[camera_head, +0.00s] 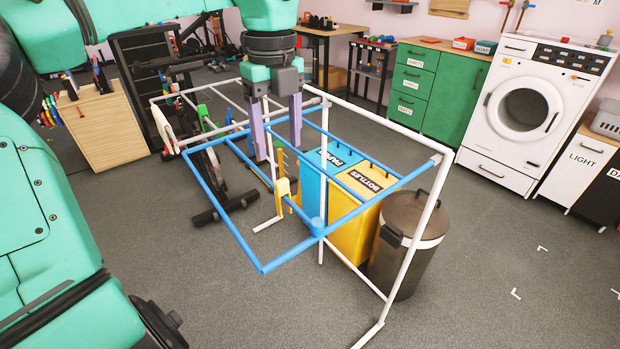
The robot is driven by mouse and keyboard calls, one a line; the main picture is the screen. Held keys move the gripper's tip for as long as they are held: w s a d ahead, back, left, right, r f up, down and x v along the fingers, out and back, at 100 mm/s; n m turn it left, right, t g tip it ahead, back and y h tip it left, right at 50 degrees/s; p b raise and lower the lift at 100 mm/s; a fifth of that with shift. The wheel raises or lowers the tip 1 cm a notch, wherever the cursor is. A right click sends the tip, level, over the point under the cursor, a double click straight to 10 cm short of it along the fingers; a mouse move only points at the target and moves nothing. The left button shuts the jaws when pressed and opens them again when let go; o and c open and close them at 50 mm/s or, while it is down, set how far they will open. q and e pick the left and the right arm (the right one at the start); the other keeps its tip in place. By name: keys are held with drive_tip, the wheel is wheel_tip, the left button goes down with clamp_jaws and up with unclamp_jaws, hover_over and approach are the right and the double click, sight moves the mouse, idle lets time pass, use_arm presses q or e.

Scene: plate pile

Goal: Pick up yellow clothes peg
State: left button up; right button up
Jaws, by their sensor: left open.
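A yellow piece that looks like the clothes peg (283,187) sits at a bar of the blue and white drying rack (213,258), near the rack's middle. Its exact grip on the bar is too small to tell. My left gripper (277,152) points down over the rack, with its two purple fingers apart. I see nothing held between the fingers. My right gripper is not in view.
The rack's bars surround my left gripper. A blue bin (318,182), a yellow bottles bin (353,232) and a dark metal bin (408,248) stand close on the right. Green (203,111) and red (174,88) pieces are on the rack's left.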

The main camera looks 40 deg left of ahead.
sight(283, 194)
use_arm(q)
drive_tip(key=f, duration=1.3)
drive_tip(key=shift+s+d+f+p, duration=0.25)
drive_tip(key=shift+s+p, duration=0.05)
drive_tip(key=shift+s, duration=0.05)
drive_tip(key=shift+a+f, duration=0.1)
drive_tip(key=shift+f, duration=0.15)
clamp_jaws()
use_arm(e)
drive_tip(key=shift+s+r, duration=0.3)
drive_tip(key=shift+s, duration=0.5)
